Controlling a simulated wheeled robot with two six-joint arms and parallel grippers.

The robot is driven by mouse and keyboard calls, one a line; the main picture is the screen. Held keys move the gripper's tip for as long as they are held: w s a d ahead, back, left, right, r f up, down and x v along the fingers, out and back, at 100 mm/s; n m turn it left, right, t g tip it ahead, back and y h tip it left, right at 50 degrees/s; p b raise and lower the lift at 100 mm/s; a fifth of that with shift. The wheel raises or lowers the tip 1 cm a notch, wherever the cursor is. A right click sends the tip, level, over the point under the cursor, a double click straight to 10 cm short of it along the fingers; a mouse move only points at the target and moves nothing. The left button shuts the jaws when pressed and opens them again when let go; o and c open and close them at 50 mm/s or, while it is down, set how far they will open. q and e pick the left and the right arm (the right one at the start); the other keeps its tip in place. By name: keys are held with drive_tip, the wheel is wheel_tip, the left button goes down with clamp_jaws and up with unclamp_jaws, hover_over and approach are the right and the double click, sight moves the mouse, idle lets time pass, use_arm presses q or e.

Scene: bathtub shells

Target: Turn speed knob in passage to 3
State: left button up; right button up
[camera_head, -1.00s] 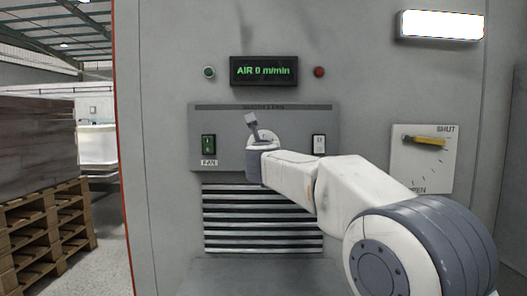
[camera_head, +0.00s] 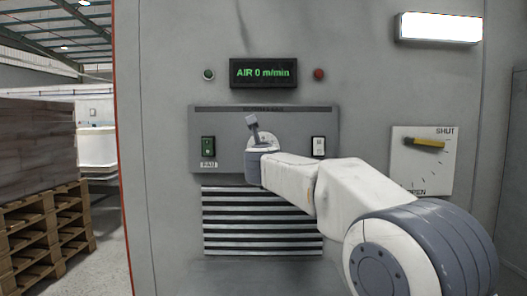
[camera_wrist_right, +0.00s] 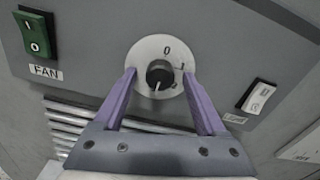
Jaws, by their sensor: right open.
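The speed knob (camera_wrist_right: 160,75) is a small black knob on a round white dial (camera_wrist_right: 150,52) in the right wrist view. The dial shows 0 and 1, with another mark lower right that is partly unreadable. A pale pointer line on the knob points down. My right gripper (camera_wrist_right: 159,76) is open, its purple fingers on either side of the knob, with no clear contact. In the head view my right wrist covers most of the dial (camera_head: 264,140). The display (camera_head: 264,72) reads AIR 0 m/min. My left gripper is not in view.
A green FAN switch (camera_head: 208,147) is left of the dial and a white switch (camera_head: 318,146) right of it. A louvred grille (camera_head: 262,222) lies below. A yellow lever (camera_head: 425,143) on a SHUT/OPEN plate (camera_head: 424,172) is farther right. Pallets (camera_head: 45,235) stand at left.

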drive_tip(key=s+b, duration=0.2)
drive_tip(key=s, duration=0.8)
drive_tip(key=shift+s, duration=0.2)
